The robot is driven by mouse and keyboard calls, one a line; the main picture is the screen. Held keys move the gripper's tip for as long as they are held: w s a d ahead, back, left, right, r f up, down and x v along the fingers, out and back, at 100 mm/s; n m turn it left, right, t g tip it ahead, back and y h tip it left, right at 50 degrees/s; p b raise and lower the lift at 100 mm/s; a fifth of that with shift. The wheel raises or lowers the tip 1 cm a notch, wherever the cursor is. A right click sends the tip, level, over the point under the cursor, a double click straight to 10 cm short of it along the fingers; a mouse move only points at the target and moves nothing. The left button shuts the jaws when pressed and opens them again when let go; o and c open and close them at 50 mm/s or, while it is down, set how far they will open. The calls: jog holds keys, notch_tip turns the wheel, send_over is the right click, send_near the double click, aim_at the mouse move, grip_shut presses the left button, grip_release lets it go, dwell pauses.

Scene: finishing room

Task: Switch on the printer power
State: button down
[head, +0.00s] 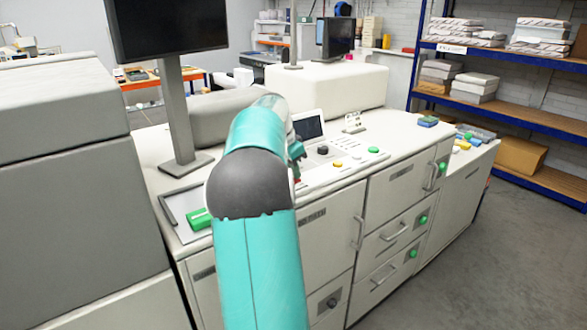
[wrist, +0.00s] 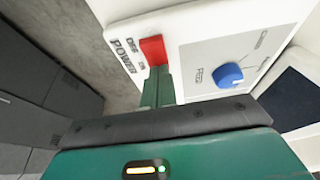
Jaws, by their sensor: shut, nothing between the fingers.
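The printer (head: 330,225) is a long off-white machine with a control panel on its top, in the head view. In the wrist view, a red power switch (wrist: 152,51) sits on a white panel beside the printed words POWER, OFF and ON. My gripper (wrist: 162,75) is shut and empty, its green fingertips at the lower edge of the red switch in the picture. I cannot tell whether they touch it or which position the switch is in. In the head view my arm hides most of my gripper and the switch.
A blue knob (wrist: 228,75) is right of the switch in the wrist view. In the head view, a small screen (head: 308,128) and several coloured buttons are on the panel. A monitor on a post (head: 182,110) stands at left. Blue shelving (head: 515,55) is at right, with clear floor before it.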

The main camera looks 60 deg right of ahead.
jog(key=shift+w+f, duration=0.1)
jog(key=shift+w+a, duration=0.35)
jog(key=shift+a, duration=0.35)
jog(key=shift+s+r, duration=0.1)
jog(key=shift+r, duration=0.15)
jog(key=shift+s+d+v, duration=0.1)
jog(key=shift+v, duration=0.55)
jog(key=shift+s+d+v, duration=0.1)
jog(key=shift+d+v, duration=0.05)
jog(key=shift+v, duration=0.5)
jog(key=v, duration=1.1)
jog(key=shift+r, duration=0.2)
